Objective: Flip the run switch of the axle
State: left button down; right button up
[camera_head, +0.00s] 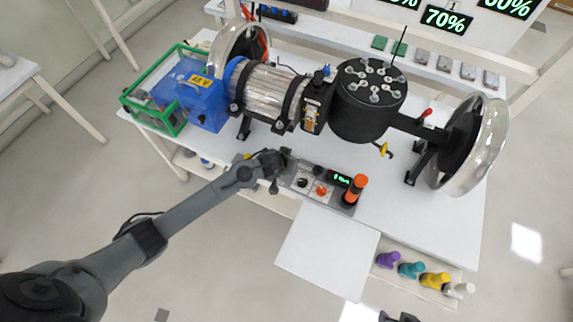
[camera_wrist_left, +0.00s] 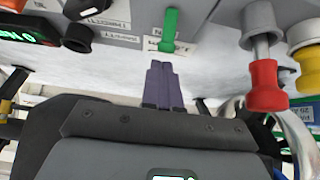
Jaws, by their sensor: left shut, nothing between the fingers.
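The axle rig (camera_head: 270,85) stands on a white table, with a grey control panel (camera_head: 333,197) at its front edge. In the left wrist view a green switch lever (camera_wrist_left: 170,28) stands out from the panel's face, with a small label beside it that I cannot read surely. My left gripper (camera_head: 285,158) is at the left end of the panel. In the wrist view its closed fingers (camera_wrist_left: 162,72) point at the green lever, just short of it, with nothing between them. The gripper hides that end of the panel in the head view.
A red lever (camera_wrist_left: 265,85) and a yellow one (camera_wrist_left: 306,65) hang right of the green lever; a black knob (camera_wrist_left: 77,37) is on its left. The panel also has a green display (camera_head: 341,179) and an orange-black handle (camera_head: 355,190). A dark piece at the bottom edge may be my right gripper (camera_head: 399,317).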

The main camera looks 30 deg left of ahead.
dwell(0.4)
pick_arm(q)
jog(key=shift+f, duration=0.45)
